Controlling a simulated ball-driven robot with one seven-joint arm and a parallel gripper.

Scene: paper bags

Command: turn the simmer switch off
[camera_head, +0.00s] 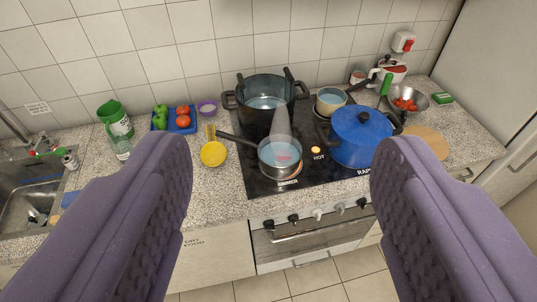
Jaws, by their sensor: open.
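The black hob (310,182) carries a partly readable label that looks like "SIMMER" (288,183) at its front left. A row of several knobs, dark and light, runs along the oven front below; one dark knob (268,225) is at the left end and a light knob (317,214) is near the middle. Which knob is the simmer switch, and its setting, I cannot tell. A small saucepan (280,170) stands just behind the label, with pale steam (283,122) above it. My gripper (287,150) is open and empty, its two purple fingers at left and right, apart from the knobs.
A tall black pot (265,117), a blue lidded pot (358,138) and a small pan (331,98) stand on the hob. An orange light (316,150) glows beside "HOT". A red wall switch (403,41) is at back right. The floor (325,280) before the oven is clear.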

